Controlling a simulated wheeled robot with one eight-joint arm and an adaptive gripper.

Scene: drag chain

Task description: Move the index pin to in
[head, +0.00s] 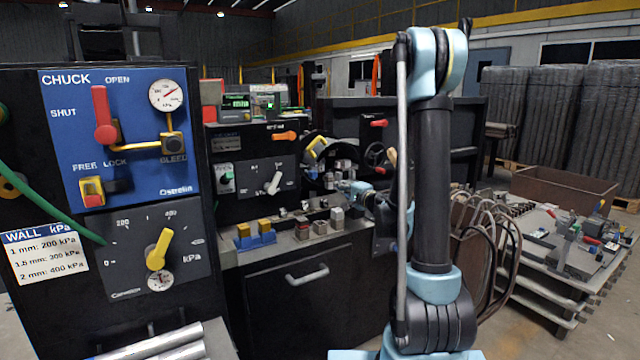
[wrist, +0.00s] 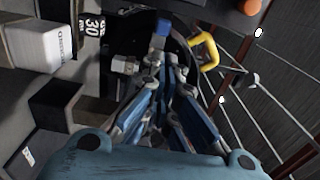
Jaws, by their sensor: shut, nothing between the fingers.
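A yellow loop-shaped handle (head: 317,147) sits at the upper left of a black round ring on the machine. It also shows in the wrist view (wrist: 203,50), right of my fingertips and apart from them. It may be the index pin; I cannot tell for sure, nor whether it is in or out. My gripper (head: 350,187) is in front of the machine, to the lower right of the yellow handle. In the wrist view my gripper (wrist: 167,72) is shut and empty, with its blue fingers close together.
Metal fittings (wrist: 125,65) and blocks stand close left of my fingers. A blue CHUCK panel (head: 120,140) with levers stands left. Brown hoses (head: 480,235) hang right of my arm.

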